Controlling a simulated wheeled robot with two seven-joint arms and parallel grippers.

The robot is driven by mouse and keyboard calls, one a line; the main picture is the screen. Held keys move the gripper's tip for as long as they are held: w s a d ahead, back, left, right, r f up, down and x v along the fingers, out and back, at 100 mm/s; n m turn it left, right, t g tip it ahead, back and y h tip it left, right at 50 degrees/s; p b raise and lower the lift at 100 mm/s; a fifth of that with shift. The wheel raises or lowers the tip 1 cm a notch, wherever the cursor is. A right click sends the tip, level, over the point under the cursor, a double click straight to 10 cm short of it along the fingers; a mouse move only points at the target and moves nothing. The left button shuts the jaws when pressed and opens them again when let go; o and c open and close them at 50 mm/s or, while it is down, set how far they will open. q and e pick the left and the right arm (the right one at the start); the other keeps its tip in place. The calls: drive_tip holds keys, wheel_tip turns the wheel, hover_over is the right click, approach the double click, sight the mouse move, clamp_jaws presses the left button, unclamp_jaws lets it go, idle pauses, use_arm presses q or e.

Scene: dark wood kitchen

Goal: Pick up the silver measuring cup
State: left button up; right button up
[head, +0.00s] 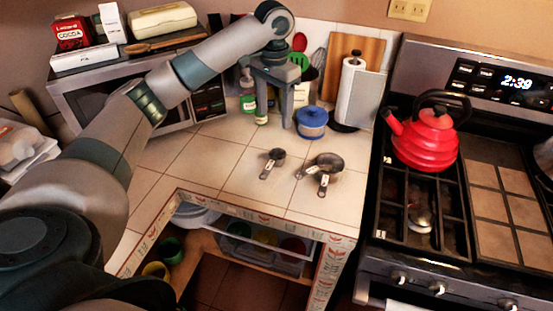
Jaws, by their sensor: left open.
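Metal measuring cups lie on the white tiled counter. A small dark-silver cup (276,155) lies with its handle toward the front. To its right is a larger silver measuring cup (328,160), with more than one handle or spoon end showing, perhaps nested cups. I cannot tell which one the task means. My left gripper (274,119) points down over the back of the counter, beyond the cups and apart from them. Its two fingers are spread and nothing shows between them. My right gripper is not in view.
A blue lidded pot (312,123) stands right of my left gripper, near a paper towel roll (352,90). A microwave (120,90) is at left. A red kettle (425,138) sits on the stove. The counter around the cups is clear.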

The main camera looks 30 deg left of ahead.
use_arm(q)
drive_tip(key=p, duration=0.3)
approach(275, 152)
drive_tip(key=s+d, duration=0.1)
drive_tip(key=s, duration=0.2)
drive_tip(key=shift+w+d+f, duration=0.15)
drive_tip(key=shift+f, duration=0.35)
drive_tip(key=shift+w+d+f, duration=0.1)
drive_tip(key=shift+w+f, duration=0.05)
drive_tip(key=shift+f, duration=0.35)
drive_tip(key=shift+f+p, duration=0.55)
drive_tip(key=shift+f, duration=0.1)
wheel_tip(275, 152, down, 3)
drive_tip(key=shift+d+p, duration=0.1)
drive_tip(key=shift+p, duration=0.55)
drive_tip(key=shift+f, duration=0.45)
drive_tip(key=c, duration=1.1)
